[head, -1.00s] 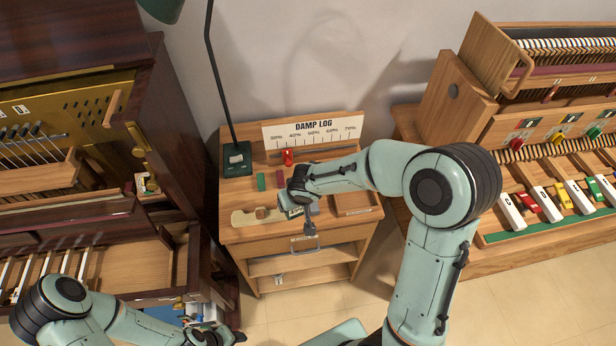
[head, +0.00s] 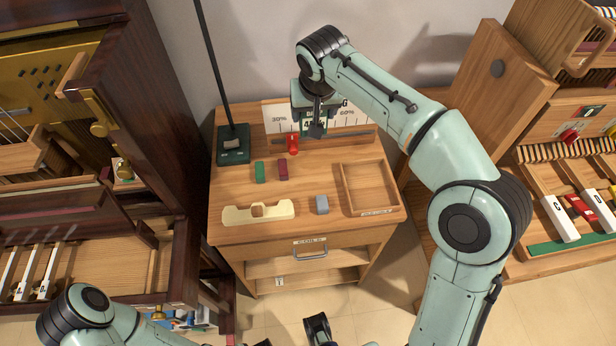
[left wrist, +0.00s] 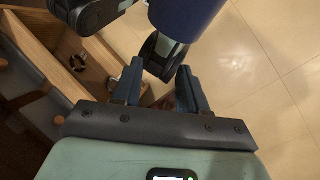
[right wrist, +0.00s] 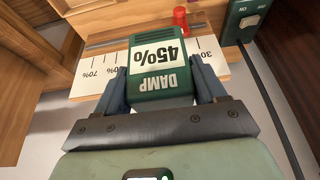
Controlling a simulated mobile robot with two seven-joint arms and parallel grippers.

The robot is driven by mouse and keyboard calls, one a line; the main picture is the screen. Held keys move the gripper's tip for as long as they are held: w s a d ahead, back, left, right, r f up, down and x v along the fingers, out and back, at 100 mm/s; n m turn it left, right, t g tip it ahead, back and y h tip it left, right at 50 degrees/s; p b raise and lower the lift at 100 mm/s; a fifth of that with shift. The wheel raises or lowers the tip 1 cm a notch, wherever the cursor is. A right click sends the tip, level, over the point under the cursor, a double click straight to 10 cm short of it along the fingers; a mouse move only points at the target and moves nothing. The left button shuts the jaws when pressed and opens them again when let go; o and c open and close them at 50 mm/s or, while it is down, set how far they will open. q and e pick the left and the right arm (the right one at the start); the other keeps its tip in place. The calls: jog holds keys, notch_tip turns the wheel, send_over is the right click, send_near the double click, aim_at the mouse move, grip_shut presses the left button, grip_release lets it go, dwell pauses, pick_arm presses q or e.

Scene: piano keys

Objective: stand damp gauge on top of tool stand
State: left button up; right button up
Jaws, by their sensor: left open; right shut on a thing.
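The damp gauge (right wrist: 163,72) is a small green box with a white 45% DAMP label. My right gripper (right wrist: 161,88) is shut on it, one finger at each side. In the head view, my right gripper (head: 315,108) holds the gauge near the back of the wooden tool stand (head: 300,184), in front of the DAMP LOG scale board; the label reads upright. The gripper partly hides it, and I cannot tell whether its base touches the top. My left gripper (left wrist: 160,88) is open and empty, low over the floor, away from the stand.
On the stand top lie a red piece (head: 293,143), green block (head: 260,172), maroon block (head: 283,170), grey block (head: 322,204), cream cut-out piece (head: 258,212) and shallow tray (head: 369,188). A lamp base (head: 233,145) stands at back left. Piano cabinets flank the stand.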

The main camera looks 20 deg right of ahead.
jog(key=shift+f+b, duration=1.55)
jog(key=shift+f, duration=7.4)
jog(key=shift+f, duration=0.15)
jog(key=o, duration=1.1)
jog(key=shift+r, duration=0.25)
jog(key=p+v, duration=0.1)
jog(key=v, duration=1)
jog(key=shift+s+r, duration=0.15)
jog(key=shift+r, duration=0.25)
